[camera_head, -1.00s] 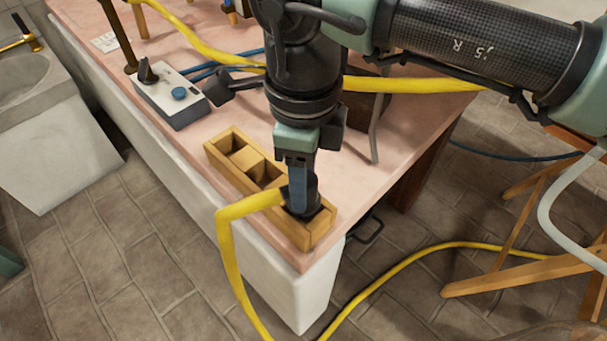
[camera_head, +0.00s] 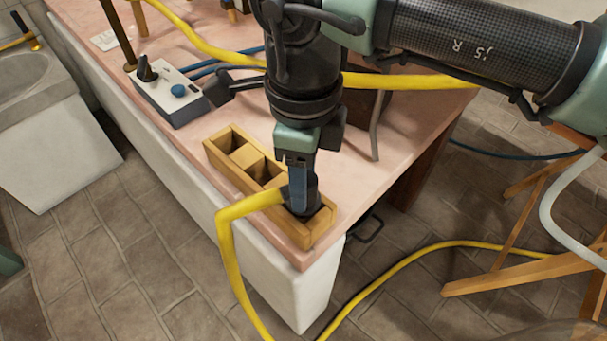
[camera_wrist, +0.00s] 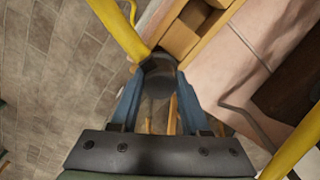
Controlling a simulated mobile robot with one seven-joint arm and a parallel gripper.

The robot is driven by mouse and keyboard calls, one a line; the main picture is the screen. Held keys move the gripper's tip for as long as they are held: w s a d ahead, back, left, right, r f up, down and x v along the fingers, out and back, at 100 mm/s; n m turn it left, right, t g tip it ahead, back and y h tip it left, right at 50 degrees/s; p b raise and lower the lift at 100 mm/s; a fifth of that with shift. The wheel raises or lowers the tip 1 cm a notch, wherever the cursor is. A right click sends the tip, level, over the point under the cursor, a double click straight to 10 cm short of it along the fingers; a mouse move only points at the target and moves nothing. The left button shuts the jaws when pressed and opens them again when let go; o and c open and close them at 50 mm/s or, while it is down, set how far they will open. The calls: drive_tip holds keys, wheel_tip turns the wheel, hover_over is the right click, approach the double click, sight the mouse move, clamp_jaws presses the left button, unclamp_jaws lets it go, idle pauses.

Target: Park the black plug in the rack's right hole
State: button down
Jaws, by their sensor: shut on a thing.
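The black plug (camera_head: 313,193) with its yellow cable (camera_head: 232,212) is upright at the near right end of the wooden rack (camera_head: 238,183). My gripper (camera_head: 300,190) is shut on the plug, pointing down. The plug's lower end is inside the outline of the rack's right hole, and the rack's front wall hides its bottom, so I cannot tell how deep it sits. In the wrist view the plug (camera_wrist: 158,72) is between the two blue fingers (camera_wrist: 155,105), with the rack (camera_wrist: 190,35) beyond it.
A yellow hose (camera_head: 410,83) crosses behind my gripper. The bench's corner is close to the rack. A wooden trestle (camera_head: 510,265) stands at right.

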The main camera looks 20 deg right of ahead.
drive_tip(key=shift+f+b, duration=0.4)
drive_tip(key=shift+f, duration=0.15)
idle(1.4)
drive_tip(key=shift+c, duration=1.5)
unclamp_jaws()
drive_tip(key=shift+r, duration=0.2)
drive_tip(key=shift+r+p, duration=2.7)
drive_tip(key=shift+r, duration=0.65)
